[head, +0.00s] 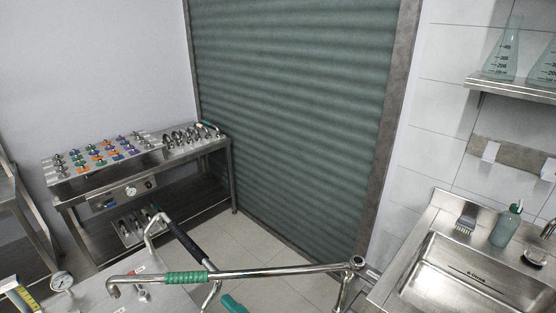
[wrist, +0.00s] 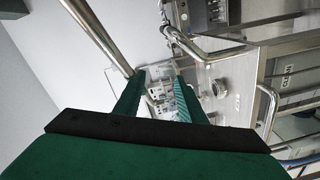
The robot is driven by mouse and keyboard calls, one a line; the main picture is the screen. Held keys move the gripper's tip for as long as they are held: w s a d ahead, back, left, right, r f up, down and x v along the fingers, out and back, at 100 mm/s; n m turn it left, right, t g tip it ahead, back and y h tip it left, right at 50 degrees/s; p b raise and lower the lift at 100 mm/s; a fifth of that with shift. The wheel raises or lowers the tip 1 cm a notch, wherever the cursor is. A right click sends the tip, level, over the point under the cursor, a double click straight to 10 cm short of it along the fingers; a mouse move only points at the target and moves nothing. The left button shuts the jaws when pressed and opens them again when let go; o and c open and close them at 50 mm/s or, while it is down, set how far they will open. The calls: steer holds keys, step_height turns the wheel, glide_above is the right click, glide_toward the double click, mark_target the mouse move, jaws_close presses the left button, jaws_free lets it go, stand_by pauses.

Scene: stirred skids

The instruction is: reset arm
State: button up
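My gripper (wrist: 160,82) shows in the wrist view as two green fingers on a black bar. The fingers stand apart, with nothing held between them. Past the fingertips, metal equipment with pipes and small fittings shows, apart from them as far as I can tell. In the head view a green piece (head: 232,303) shows at the bottom edge, cut off by the frame. It may be part of my gripper, but I cannot be sure. The rest of my arm cannot be clearly made out.
A long metal tube with a green sleeve (head: 185,278) crosses the head view's lower middle. A metal bench (head: 70,197) with colored knobs stands at left. A sink (head: 462,282), soap bottle (head: 506,225) and flask shelf (head: 510,92) are at right. Floor (head: 258,240) shows before the green shutter (head: 290,110).

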steer(key=s+d+f+m+t+h, duration=0.1)
steer(key=s+d+f+m+h, duration=0.35)
steer(key=f+m, duration=0.35)
steer(key=s+d+f+m+t+h, duration=0.1)
steer(key=s+d+f+m+h, duration=0.35)
steer(key=f+m, duration=0.35)
steer(key=s+d+r+m+h, duration=0.1)
steer(key=s+m+h, duration=0.1)
steer(key=s, duration=0.7)
steer(key=s+d+r+m+t+h, duration=0.1)
steer(key=s+m, duration=0.4)
steer(key=s, duration=0.4)
steer(key=shift+s+d+r+t+h, duration=0.15)
steer(key=shift+s+d+t+h, duration=0.15)
steer(key=shift+s+h, duration=0.1)
steer(key=shift+c, duration=0.7)
